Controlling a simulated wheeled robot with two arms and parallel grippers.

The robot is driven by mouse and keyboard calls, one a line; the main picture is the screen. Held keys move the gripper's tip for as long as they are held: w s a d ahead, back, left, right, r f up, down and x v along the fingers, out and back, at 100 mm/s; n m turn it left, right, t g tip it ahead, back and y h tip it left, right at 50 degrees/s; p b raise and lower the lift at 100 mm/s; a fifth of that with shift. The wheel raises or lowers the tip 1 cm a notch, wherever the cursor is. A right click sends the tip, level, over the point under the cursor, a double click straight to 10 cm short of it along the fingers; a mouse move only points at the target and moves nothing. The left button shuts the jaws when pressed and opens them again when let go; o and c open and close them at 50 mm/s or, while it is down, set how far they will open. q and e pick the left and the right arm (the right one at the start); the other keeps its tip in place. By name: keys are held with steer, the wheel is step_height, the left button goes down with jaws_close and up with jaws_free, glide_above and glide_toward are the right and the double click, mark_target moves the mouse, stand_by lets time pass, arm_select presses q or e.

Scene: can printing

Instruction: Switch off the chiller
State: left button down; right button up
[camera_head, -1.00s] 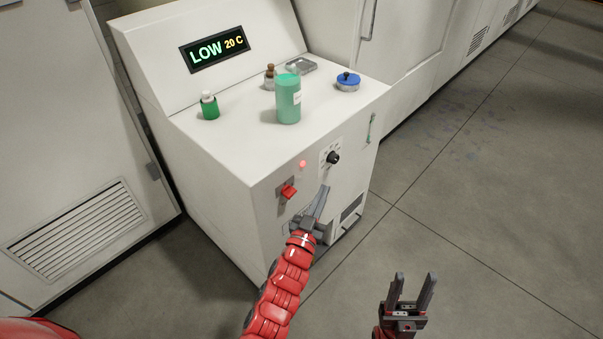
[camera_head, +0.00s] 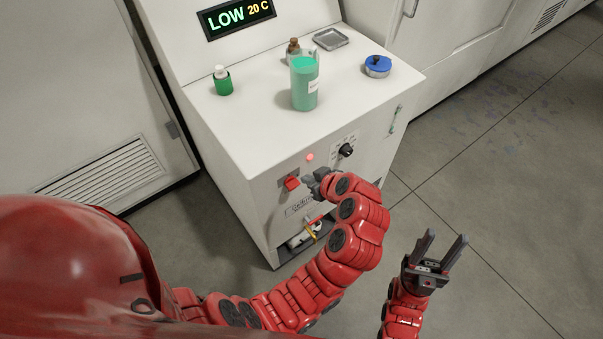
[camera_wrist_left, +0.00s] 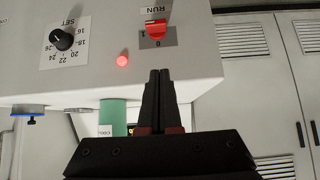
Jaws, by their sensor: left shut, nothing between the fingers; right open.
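The chiller is a white cabinet (camera_head: 225,150) with a sloped display (camera_head: 237,17) reading LOW 20 C. On its front are a red rocker switch (camera_head: 291,183), a glowing red lamp (camera_head: 310,157) and a black dial (camera_head: 346,150). The wrist view, upside down, shows the switch (camera_wrist_left: 156,28) on a plate marked RUN, 1 and 0, with the lamp (camera_wrist_left: 122,60) lit. My left gripper (camera_head: 308,181) is shut and empty, just right of the switch in the head view. Its fingertips (camera_wrist_left: 159,74) appear just below the switch plate; contact cannot be told. My right gripper (camera_head: 447,243) is open and empty.
On the cabinet top stand a green beaker (camera_head: 305,85), a small green bottle (camera_head: 223,82), a brown bottle (camera_head: 293,50), a grey tray (camera_head: 331,39) and a blue-topped container (camera_head: 378,66). Free grey floor (camera_head: 500,200) lies to the right.

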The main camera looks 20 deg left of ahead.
arm_select(q)
steer(key=shift+s, duration=0.35)
steer(key=shift+r, duration=0.1)
steer(key=shift+a, duration=0.1)
steer(key=p, duration=0.3)
glide_above(288, 183)
steer(key=s+d, duration=0.2)
step_height(288, 183, down, 6)
steer(key=f, duration=0.2)
steer(key=f+p, duration=0.1)
steer(key=f, duration=0.2)
steer(key=shift+d+p, duration=0.25)
steer(key=shift+p, duration=0.1)
steer(key=shift+w+f, duration=0.1)
